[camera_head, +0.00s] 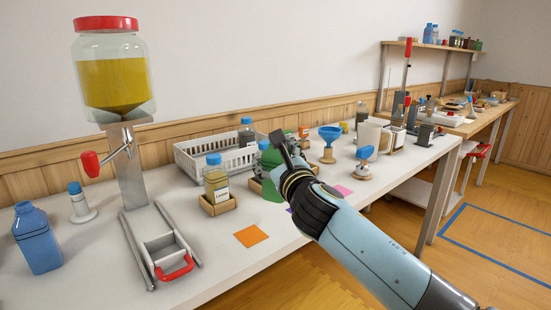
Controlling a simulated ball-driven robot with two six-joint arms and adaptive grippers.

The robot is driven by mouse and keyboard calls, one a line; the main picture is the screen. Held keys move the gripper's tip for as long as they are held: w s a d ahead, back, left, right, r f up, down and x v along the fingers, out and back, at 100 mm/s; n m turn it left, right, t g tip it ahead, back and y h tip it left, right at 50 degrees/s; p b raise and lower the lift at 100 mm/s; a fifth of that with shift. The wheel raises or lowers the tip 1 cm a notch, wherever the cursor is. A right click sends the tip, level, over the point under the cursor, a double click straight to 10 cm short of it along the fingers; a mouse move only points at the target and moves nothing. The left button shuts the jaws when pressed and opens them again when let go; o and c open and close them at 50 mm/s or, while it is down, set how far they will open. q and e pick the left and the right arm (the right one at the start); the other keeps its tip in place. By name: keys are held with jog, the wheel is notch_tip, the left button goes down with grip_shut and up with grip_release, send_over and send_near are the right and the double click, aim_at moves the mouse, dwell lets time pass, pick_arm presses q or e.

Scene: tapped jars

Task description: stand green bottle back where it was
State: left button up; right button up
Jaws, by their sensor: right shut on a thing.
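The green bottle (270,161) with a blue cap is at the middle of the table, partly hidden behind my right gripper. My right gripper (284,150) comes in from the lower right and is shut on the green bottle. The bottle looks about upright; whether its base touches the table or a wooden holder is hard to tell. My left gripper is not in view.
A yellow-filled bottle (216,183) stands in a wooden holder to the left. Behind it is a white basket (190,160). A large tapped jar (112,80) stands at left. An orange square (251,236) lies on clear white table in front.

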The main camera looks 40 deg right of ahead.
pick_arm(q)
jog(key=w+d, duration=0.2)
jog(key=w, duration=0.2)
pick_arm(e)
jog(key=shift+w+d+f, duration=0.1)
jog(key=shift+d, duration=0.05)
notch_tip(320, 180, down, 4)
jog(key=b, duration=0.2)
jog(key=shift+b, duration=0.35)
jog(key=shift+f+b, duration=0.5)
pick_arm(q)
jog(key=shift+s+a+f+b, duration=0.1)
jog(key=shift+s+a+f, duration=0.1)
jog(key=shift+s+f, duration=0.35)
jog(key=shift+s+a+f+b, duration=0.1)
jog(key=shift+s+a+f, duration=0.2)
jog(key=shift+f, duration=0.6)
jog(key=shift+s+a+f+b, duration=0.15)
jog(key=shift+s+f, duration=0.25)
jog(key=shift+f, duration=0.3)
pick_arm(e)
jog(key=shift+f, duration=0.35)
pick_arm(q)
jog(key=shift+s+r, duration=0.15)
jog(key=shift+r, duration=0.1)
pick_arm(e)
jog(key=shift+r+p, duration=0.1)
jog(key=shift+p, duration=0.3)
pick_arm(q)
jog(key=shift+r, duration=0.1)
